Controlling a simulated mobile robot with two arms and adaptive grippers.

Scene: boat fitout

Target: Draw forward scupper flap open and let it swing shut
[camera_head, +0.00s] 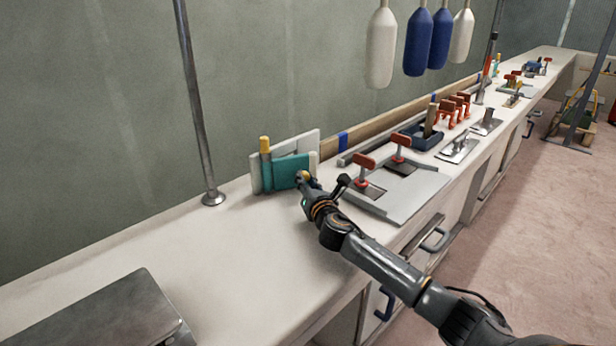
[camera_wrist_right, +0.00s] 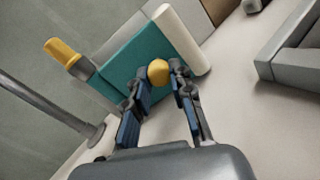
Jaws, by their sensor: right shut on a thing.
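The teal scupper flap (camera_head: 292,171) sits in a pale frame (camera_head: 257,177) standing on the white counter against the back wall. A yellow cap (camera_head: 265,144) tops the frame's left post. My right gripper (camera_head: 305,181) reaches the flap's right side. In the right wrist view, the fingers (camera_wrist_right: 158,82) are shut on the flap's yellow knob (camera_wrist_right: 158,71), with the teal flap (camera_wrist_right: 137,62) just behind it. In the head view the gripper covers most of the knob. How far the flap stands open is hard to tell. My left gripper is not in view.
A metal post (camera_head: 200,110) stands left of the frame. A grey plate with red-handled levers (camera_head: 372,187) lies close right of my gripper. White and blue fenders (camera_head: 417,42) hang above. The counter in front and left is clear up to a grey metal box (camera_head: 100,315).

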